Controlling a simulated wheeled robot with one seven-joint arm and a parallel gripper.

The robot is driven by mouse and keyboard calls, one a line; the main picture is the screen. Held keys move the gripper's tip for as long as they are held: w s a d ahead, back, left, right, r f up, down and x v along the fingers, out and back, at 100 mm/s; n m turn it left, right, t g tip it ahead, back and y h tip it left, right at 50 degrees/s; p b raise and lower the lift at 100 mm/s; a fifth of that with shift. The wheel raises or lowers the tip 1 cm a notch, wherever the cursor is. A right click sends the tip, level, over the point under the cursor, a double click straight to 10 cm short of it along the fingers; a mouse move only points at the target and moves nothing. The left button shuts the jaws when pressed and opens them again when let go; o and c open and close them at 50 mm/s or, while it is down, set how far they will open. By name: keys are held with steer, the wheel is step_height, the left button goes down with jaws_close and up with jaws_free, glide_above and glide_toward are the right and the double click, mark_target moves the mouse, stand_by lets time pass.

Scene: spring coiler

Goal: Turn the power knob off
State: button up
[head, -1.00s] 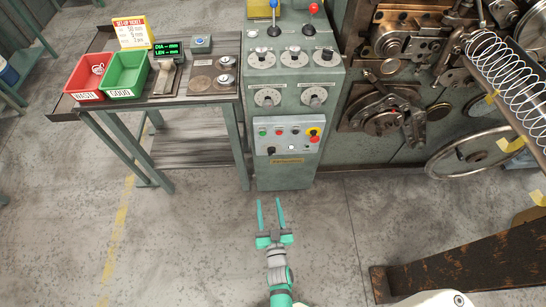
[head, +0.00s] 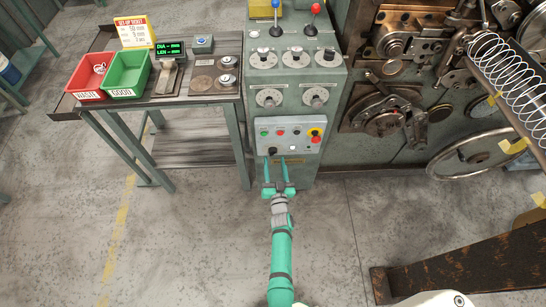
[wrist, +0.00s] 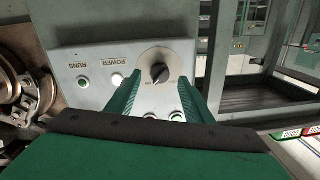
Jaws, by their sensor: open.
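The power knob (head: 272,151) is a small black knob at the lower left of the light grey control panel (head: 303,127). In the wrist view the black knob (wrist: 160,73) sits on a round grey dial plate, its pointer tilted. My gripper (head: 275,160) is open and empty, its green fingers pointing at the panel by the knob. In the wrist view my gripper (wrist: 160,80) has a finger on either side of the knob, with gaps to both. I cannot tell how far the fingertips are from the panel face.
A red stop button (head: 316,138) on yellow and several small buttons share the panel. Dials (head: 268,97) and levers (head: 276,30) sit above. The spring coiler machine (head: 385,120) stands to the right. A bench with red (head: 88,78) and green bins (head: 126,75) is at left.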

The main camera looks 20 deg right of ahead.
mark_target(273, 152)
steer(key=x, duration=0.3)
steer(key=shift+w+d, duration=0.1)
steer(key=shift+w, duration=0.3)
steer(key=shift+s, duration=0.1)
steer(key=c, duration=1)
